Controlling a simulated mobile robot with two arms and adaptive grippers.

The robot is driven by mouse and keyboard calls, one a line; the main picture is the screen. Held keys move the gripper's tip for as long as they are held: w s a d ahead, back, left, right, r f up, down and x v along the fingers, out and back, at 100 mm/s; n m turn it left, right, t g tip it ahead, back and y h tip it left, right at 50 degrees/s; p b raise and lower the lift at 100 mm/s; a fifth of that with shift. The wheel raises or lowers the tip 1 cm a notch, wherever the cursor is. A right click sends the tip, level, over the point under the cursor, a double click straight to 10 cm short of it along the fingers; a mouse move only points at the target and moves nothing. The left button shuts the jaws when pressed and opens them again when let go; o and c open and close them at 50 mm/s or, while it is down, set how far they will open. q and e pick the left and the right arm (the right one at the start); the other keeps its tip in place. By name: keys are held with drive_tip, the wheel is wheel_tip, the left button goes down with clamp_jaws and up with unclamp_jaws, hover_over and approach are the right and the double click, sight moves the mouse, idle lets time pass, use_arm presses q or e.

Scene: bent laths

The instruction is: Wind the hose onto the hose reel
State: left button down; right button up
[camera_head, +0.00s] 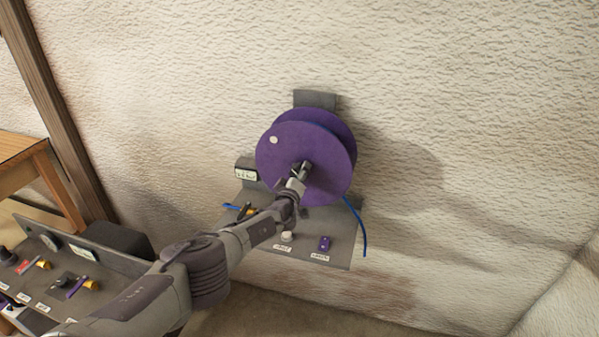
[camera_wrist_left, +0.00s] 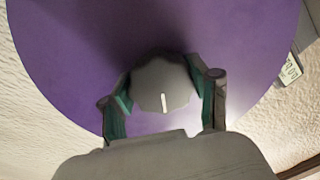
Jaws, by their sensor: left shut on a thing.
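The purple hose reel (camera_head: 285,150) is mounted on the wall on a grey bracket and also fills much of the left wrist view (camera_wrist_left: 70,50). A white spot marks its front disc. A blue hose (camera_head: 360,228) hangs below the reel's right side, over the shelf edge. How much hose lies between the discs is mostly hidden. My left gripper (camera_head: 300,170) is at the middle of the front disc. In the left wrist view its fingers are shut on a round grey knob (camera_wrist_left: 160,83) with a white line. My right gripper is out of view.
Below the reel, a grey panel (camera_head: 345,250) carries a white knob (camera_head: 287,236), a purple switch (camera_head: 324,243) and labels. A white-faced meter (camera_head: 246,174) is left of the reel. Another control panel (camera_head: 60,265) and a wooden table (camera_head: 20,150) stand at left.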

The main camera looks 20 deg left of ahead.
use_arm(q)
drive_tip(key=m, duration=0.4)
drive_tip(key=shift+f, duration=0.1)
drive_tip(key=shift+m, duration=1.4)
drive_tip(key=shift+c, duration=1.3)
unclamp_jaws()
